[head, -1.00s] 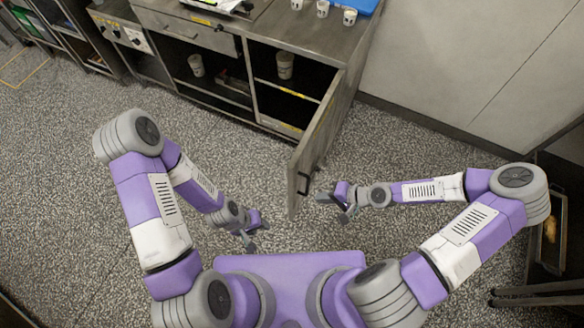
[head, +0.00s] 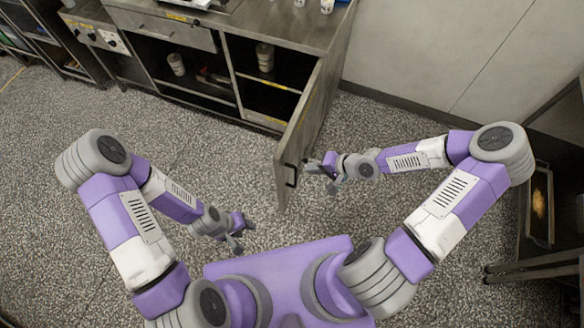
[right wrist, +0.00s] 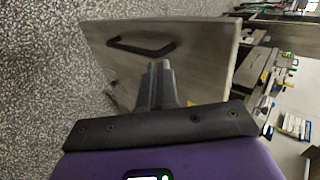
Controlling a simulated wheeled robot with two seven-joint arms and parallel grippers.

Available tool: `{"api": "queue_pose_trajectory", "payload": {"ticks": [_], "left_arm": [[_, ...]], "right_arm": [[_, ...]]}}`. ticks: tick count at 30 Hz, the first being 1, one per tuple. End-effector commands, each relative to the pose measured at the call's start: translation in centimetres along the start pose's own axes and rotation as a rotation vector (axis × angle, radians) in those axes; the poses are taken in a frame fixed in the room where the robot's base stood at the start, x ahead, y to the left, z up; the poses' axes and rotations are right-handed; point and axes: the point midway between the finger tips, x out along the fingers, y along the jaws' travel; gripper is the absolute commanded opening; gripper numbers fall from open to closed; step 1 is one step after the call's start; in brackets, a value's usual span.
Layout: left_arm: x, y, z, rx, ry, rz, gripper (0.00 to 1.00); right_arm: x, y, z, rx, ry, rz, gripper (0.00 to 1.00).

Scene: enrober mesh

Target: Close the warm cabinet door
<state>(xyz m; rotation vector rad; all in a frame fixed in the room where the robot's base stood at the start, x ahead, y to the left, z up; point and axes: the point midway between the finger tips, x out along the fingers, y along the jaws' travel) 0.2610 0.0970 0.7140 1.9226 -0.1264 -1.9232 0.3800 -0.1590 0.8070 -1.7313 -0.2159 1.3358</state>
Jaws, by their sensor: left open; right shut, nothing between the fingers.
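The warm cabinet (head: 335,65) stands at the upper middle of the head view. Its door (head: 292,148) is swung wide open toward me, with a dark bar handle (head: 290,176) on its outer face. In the right wrist view the door (right wrist: 200,50) and its handle (right wrist: 142,48) lie ahead of the fingers. My right gripper (head: 318,170) is shut and empty, close to the door's outer face beside the handle. I cannot tell whether it touches. My right gripper also shows in the right wrist view (right wrist: 160,66). My left gripper (head: 240,232) is open and empty, low on the door's other side.
A metal rack with a tray (head: 541,205) stands at the far right. A wall (head: 430,50) lies behind the cabinet. The speckled floor around the door is clear.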

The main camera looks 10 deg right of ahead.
Motion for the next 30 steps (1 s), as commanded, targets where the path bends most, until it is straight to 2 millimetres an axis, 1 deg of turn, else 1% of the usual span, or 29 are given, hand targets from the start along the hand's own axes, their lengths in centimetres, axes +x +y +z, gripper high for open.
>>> {"api": "queue_pose_trajectory", "payload": {"ticks": [1,10,12,21,30], "left_arm": [[0.9,-0.3,0.0,0.0,0.0,0.0,0.43],[3.6,-1.4,-0.2,0.0,0.0,0.0,0.43],[4.0,-1.5,-0.2,0.0,0.0,0.0,0.43],[5.0,-1.9,-0.2,0.0,0.0,0.0,0.43],[5.1,-1.9,-0.2,0.0,0.0,0.0,0.43]], "right_arm": [[1.0,0.2,0.0,-0.004,-0.002,0.0,0.0],[4.9,0.2,0.1,-0.004,-0.002,0.0,0.0],[5.5,-0.5,0.0,-0.007,-0.001,-0.001,0.0],[7.2,-2.4,0.0,-0.002,0.001,0.0,0.0],[7.4,-2.8,0.0,0.001,0.001,0.0,0.0]]}}
